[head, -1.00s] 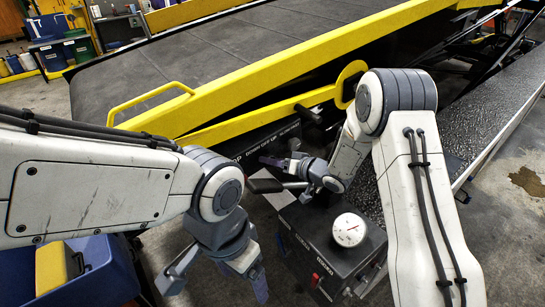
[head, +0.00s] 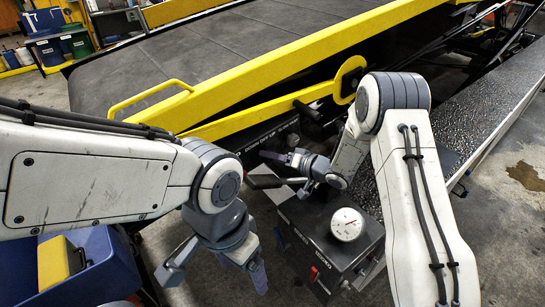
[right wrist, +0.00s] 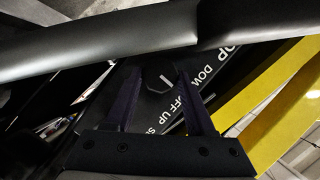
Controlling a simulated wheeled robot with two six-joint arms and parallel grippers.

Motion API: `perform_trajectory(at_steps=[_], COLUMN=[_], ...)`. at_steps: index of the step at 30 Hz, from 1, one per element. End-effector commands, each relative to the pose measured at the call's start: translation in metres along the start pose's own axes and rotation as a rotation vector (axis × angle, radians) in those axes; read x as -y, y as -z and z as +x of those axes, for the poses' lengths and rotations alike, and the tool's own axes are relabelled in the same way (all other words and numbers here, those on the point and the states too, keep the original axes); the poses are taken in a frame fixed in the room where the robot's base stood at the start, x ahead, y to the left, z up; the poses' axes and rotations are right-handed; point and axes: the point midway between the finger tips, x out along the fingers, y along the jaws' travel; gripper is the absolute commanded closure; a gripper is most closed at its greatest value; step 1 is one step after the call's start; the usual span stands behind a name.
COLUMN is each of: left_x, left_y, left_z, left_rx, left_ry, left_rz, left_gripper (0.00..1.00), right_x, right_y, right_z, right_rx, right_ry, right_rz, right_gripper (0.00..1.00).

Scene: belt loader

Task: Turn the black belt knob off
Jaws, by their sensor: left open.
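The black belt knob (right wrist: 159,78), with a pale pointer line, shows in the right wrist view on a dark panel (right wrist: 196,100) lettered DOWN, OFF and UP. My right gripper (right wrist: 157,82) is open, with one finger on each side of the knob in that view. I cannot tell whether the fingers touch it. In the head view my right gripper (head: 281,160) is at the panel under the yellow rail, and the knob is hidden there. My left gripper (head: 213,272) is open and empty, pointing down in front of the panel, away from the knob.
A control box with a white gauge (head: 347,224) and red switch (head: 314,274) stands nearer. The yellow rail (head: 290,64) borders the belt. A blue bin (head: 95,285) is at lower left.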

Motion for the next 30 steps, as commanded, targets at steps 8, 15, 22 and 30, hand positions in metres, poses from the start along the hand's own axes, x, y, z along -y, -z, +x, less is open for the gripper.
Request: perform_trajectory(at_steps=[8, 15, 22, 30], left_x=[0.000, 0.000, 0.001, 0.002], left_y=[0.000, 0.000, -0.001, -0.002], left_z=[0.000, 0.004, 0.020, 0.030], left_rx=[0.000, 0.000, 0.000, 0.000], left_ry=[0.000, 0.000, 0.000, 0.000], left_rz=[0.000, -0.001, -0.002, -0.001], left_gripper=[0.16, 0.16, 0.16, 0.16], right_x=[-0.001, -0.002, -0.004, -0.003], right_y=[0.001, 0.001, 0.000, 0.001], right_z=[0.000, -0.009, -0.051, -0.096], right_rx=[-0.002, -0.003, -0.006, -0.006], right_ry=[-0.002, -0.002, -0.005, -0.004], right_rz=[-0.001, -0.002, -0.001, -0.001], right_gripper=[0.16, 0.16, 0.16, 0.16])
